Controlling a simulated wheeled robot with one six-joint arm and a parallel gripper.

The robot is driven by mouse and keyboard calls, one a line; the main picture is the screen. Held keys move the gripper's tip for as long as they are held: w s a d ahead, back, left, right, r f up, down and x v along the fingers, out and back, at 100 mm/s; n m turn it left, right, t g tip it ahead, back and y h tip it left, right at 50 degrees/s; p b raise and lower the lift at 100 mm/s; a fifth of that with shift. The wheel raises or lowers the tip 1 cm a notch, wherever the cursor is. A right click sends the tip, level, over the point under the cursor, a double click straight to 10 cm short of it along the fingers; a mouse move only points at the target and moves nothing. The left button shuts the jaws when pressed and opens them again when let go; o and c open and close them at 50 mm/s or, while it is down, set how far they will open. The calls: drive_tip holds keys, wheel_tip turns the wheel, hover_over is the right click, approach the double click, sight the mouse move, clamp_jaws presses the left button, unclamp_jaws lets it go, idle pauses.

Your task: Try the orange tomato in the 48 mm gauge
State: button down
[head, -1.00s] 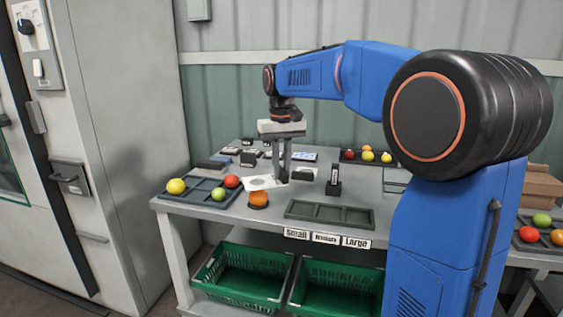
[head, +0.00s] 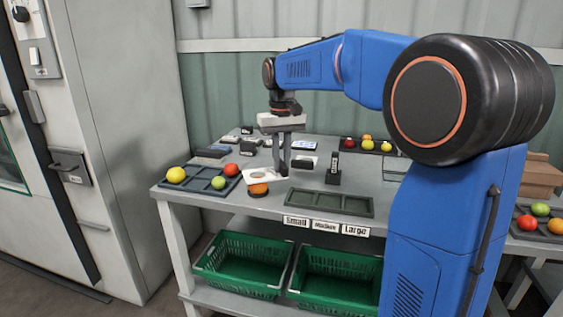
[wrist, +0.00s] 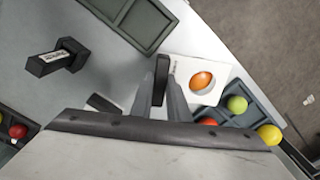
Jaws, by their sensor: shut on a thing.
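My gripper (head: 284,168) is shut on the dark handle (wrist: 161,72) of a white gauge plate (head: 284,178) with a round hole, low over the left part of the bench. The orange tomato (head: 258,188) sits in a dark round holder near the front edge, at the plate's near side. In the wrist view the orange tomato (wrist: 202,80) shows through the hole of the white plate (wrist: 180,66), with a dark gap along one side. I cannot tell whether the plate touches it. The plate's printing is too small to read.
A grey tray (head: 207,172) with yellow, red and green tomatoes lies to the left. An empty sectioned tray (head: 330,202) lies to the right, with another dark-handled gauge (head: 334,172) standing behind it. Small items and a tray with fruit are farther back. Green crates (head: 240,268) stand below.

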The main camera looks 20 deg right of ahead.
drive_tip(key=shift+f, duration=0.65)
idle(0.5)
drive_tip(key=shift+r, duration=0.1)
idle(0.9)
drive_tip(key=shift+r, duration=2.8)
